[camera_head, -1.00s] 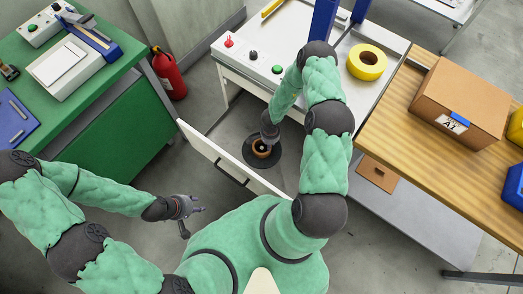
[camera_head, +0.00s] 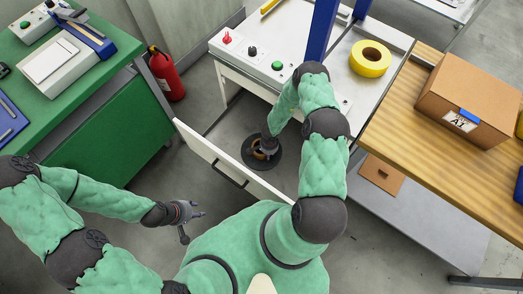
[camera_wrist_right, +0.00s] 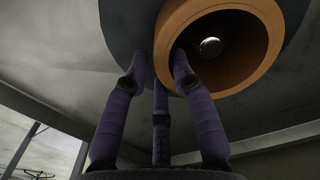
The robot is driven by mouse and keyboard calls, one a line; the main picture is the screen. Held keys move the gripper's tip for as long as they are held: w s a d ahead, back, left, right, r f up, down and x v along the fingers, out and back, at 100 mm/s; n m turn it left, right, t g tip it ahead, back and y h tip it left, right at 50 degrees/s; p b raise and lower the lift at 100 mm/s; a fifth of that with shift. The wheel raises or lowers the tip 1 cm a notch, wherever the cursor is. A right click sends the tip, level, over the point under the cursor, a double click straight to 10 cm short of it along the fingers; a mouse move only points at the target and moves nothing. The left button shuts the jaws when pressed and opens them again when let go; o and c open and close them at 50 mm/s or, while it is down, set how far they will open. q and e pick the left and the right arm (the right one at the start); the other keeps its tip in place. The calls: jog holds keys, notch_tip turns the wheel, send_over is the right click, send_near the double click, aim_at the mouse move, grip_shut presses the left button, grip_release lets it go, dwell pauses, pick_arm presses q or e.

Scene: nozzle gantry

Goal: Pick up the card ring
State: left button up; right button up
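The card ring (camera_head: 258,151) is a small brown ring on a dark round disc (camera_head: 250,163), inside the opened drawer under the white bench. My right gripper (camera_head: 268,150) reaches down at the ring and partly covers it. In the right wrist view, the orange-brown ring (camera_wrist_right: 262,50) is large at the top. My right gripper (camera_wrist_right: 160,62) has its fingers apart there, one beside the ring's outer side and one overlapping its opening; firm contact does not show. My left gripper (camera_head: 190,214) is open and empty, away to the left of the drawer.
The drawer's white front (camera_head: 225,160) stands between my body and the ring. A yellow tape roll (camera_head: 370,58) lies on the white bench above. A cardboard box (camera_head: 470,95) is on the wooden table at right. A red extinguisher (camera_head: 166,75) stands at left.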

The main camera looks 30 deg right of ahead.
jog(key=shift+f, duration=0.35)
jog(key=shift+r, duration=0.1)
grip_shut()
